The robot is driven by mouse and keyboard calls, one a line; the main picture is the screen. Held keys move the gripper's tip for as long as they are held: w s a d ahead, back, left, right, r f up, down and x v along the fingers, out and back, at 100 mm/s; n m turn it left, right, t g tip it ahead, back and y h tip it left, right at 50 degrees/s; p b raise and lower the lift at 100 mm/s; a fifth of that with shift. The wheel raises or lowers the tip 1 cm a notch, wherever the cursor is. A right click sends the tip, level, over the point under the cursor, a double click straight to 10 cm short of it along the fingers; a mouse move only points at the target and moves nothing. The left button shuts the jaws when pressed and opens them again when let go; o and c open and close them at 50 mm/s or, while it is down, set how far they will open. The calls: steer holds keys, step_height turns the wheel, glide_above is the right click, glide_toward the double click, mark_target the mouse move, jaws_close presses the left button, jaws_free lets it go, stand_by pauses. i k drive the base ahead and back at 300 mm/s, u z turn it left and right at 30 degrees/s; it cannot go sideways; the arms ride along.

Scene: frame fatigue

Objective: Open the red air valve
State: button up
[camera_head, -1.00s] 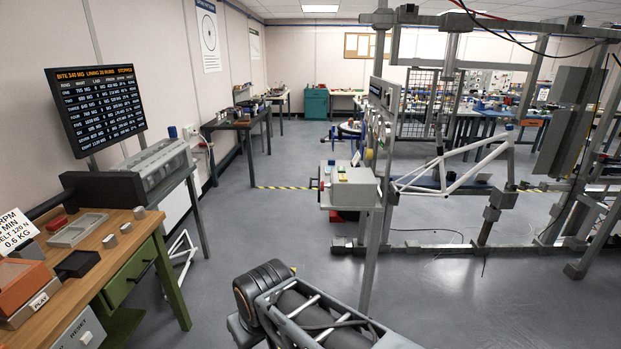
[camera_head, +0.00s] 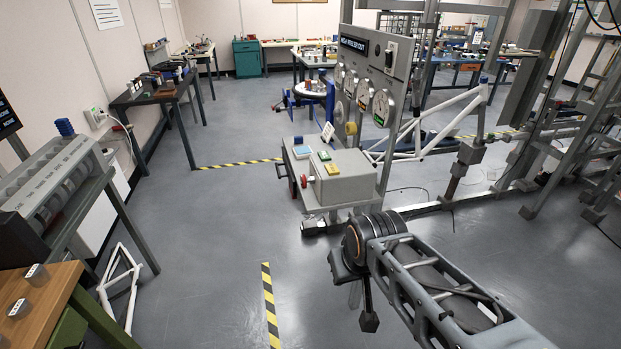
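A small red knob (camera_head: 307,181) sticks out from the left side of a grey control box (camera_head: 345,180) near the middle of the view. It is the clearest red control I see, but I cannot tell whether it is the air valve. The box stands on a shelf in front of an upright panel with round gauges (camera_head: 381,107). My arm reaches in from the lower right, its dark joint in front of the shelf and lower.
Open grey floor with a yellow-black stripe (camera_head: 270,305) lies left of my arm. A wooden bench (camera_head: 45,307) and a grey machine (camera_head: 62,180) stand at left. A metal frame rig with a white bike frame (camera_head: 440,130) fills the right.

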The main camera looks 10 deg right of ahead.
mark_target(303, 180)
steer(key=z, duration=0.25)
steer(key=k, duration=0.25)
steer(key=u, duration=0.95)
steer(key=i, duration=1.3)
steer(key=z, duration=0.4)
